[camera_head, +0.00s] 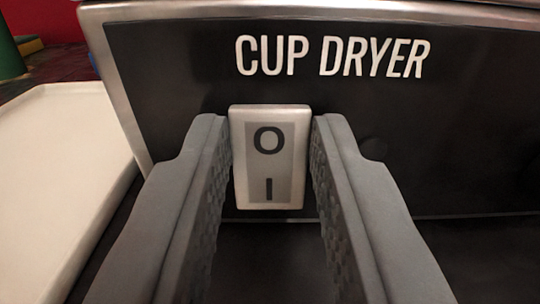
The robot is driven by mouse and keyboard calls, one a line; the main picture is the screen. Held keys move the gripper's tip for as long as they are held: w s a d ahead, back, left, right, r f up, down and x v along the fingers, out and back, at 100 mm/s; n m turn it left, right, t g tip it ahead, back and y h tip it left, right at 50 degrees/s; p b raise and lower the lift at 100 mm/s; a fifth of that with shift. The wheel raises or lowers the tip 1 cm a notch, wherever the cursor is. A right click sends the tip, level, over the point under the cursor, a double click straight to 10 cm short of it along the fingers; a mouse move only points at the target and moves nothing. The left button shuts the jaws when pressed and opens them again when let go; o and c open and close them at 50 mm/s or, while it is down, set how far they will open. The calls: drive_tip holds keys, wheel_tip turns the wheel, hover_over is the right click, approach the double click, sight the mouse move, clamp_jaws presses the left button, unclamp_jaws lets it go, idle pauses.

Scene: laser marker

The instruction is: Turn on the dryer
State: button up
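The cup dryer (180,80) fills most of the view, a black front panel with white "CUP DRYER" lettering and a silver rim. Its switch (269,157) is a pale upright rocker with O at the top and I at the bottom. I cannot tell which half is pressed in. My gripper (270,150) is open, with one grey finger on the left of the switch and one on the right. The fingertips appear very close to the switch's sides; contact cannot be told. The space between the fingers holds nothing else.
A cream-white tray or board (60,165) lies to the left of the dryer. A green rounded object (10,55) and a red surface (55,20) show at the upper left. A dark surface lies below the panel.

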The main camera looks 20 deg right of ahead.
drive_tip(key=c, duration=0.3)
drive_tip(key=shift+f+t+h, duration=0.3)
drive_tip(key=shift+f+t, duration=0.1)
drive_tip(key=shift+t, duration=0.5)
drive_tip(key=shift+s+f+t+h, duration=0.1)
drive_tip(key=shift+t+h, duration=0.2)
drive_tip(key=shift+t, duration=0.5)
drive_tip(key=o, duration=1)
drive_tip(key=shift+s+a, duration=0.1)
drive_tip(key=shift+s, duration=0.05)
drive_tip(key=v, duration=1.7)
drive_tip(key=shift+f, duration=0.1)
